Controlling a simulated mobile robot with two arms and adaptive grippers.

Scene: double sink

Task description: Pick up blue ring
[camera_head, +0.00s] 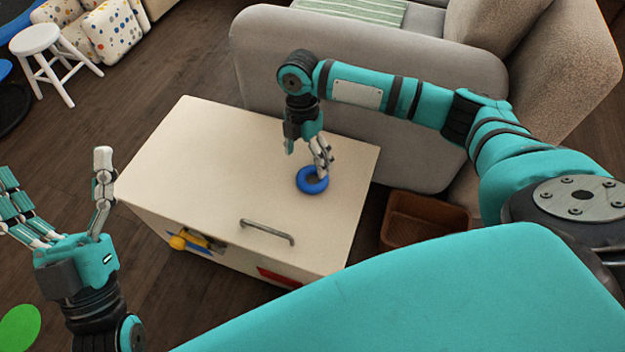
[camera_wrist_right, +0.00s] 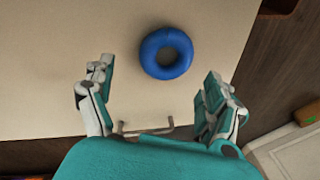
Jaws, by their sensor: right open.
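The blue ring (camera_head: 312,180) lies flat on the cream top of a low chest (camera_head: 190,150), towards its right side. It also shows whole in the right wrist view (camera_wrist_right: 166,53), ahead of the fingers and between their two lines. My right gripper (camera_head: 307,160) points down close above the ring; its fingers overlap the ring's upper edge in the head view. In the right wrist view the right gripper (camera_wrist_right: 152,90) is open and empty, its fingers apart. My left gripper (camera_head: 62,200) is at the left, off the chest, with its fingers spread and nothing in them.
A metal handle (camera_head: 267,232) is near the chest's front edge. A grey sofa (camera_head: 370,130) stands close behind the chest. A brown basket (camera_head: 425,220) is on the floor at right. A white stool (camera_head: 45,50) stands far left. Most of the chest top is clear.

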